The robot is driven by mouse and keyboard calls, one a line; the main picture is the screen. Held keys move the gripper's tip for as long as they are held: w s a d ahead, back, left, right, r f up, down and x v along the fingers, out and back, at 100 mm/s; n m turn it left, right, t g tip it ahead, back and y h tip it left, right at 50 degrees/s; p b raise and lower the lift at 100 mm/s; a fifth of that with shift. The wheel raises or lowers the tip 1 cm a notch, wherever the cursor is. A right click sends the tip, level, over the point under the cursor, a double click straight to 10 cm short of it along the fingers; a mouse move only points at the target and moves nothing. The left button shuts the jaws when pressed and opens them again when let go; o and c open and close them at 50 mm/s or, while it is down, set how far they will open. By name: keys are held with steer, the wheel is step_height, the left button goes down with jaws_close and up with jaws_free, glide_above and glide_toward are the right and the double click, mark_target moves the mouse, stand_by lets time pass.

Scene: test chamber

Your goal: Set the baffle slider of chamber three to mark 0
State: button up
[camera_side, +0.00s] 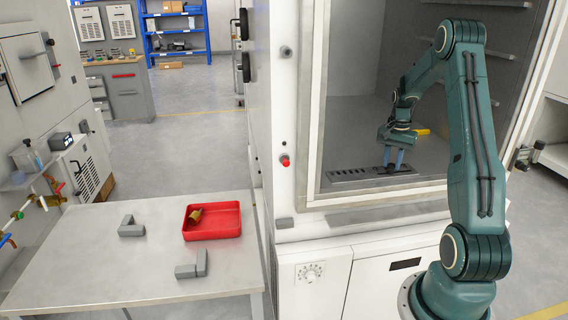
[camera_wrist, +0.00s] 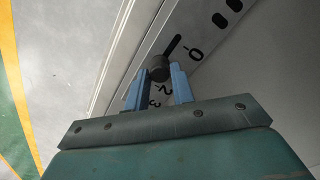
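The baffle slider's dark round knob (camera_wrist: 158,69) shows between my fingertips in the wrist view. My gripper (camera_wrist: 159,75) has two blue fingers, one on each side of the knob, and they appear closed against it. A dark slot (camera_wrist: 173,44) runs on from the knob toward the printed mark 0 (camera_wrist: 196,54). The marks 2 (camera_wrist: 166,88) and 3 (camera_wrist: 154,103) show between the fingers. The knob stands between 0 and 2; mark 1 is not visible. In the side view my gripper (camera_side: 393,167) reaches down inside the chamber at the slotted grey panel (camera_side: 345,177).
The open chamber's front sill (camera_side: 385,196) and left frame (camera_side: 311,110) border my arm's reach. A grey table (camera_side: 110,275) at left holds a red tray (camera_side: 228,225) with a brass-coloured piece and grey angled blocks (camera_side: 131,227). A yellow thing (camera_side: 423,132) shows behind my gripper.

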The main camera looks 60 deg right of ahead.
mark_target(379, 174)
jaws_close()
steer(key=shift+w+a, duration=1.45)
steer(key=shift+w, duration=0.05)
steer(key=o, duration=0.5)
jaws_free()
steer(key=shift+r, duration=0.2)
steer(key=shift+r, duration=0.55)
step_height(379, 174, up, 12)
steer(key=shift+r, duration=0.2)
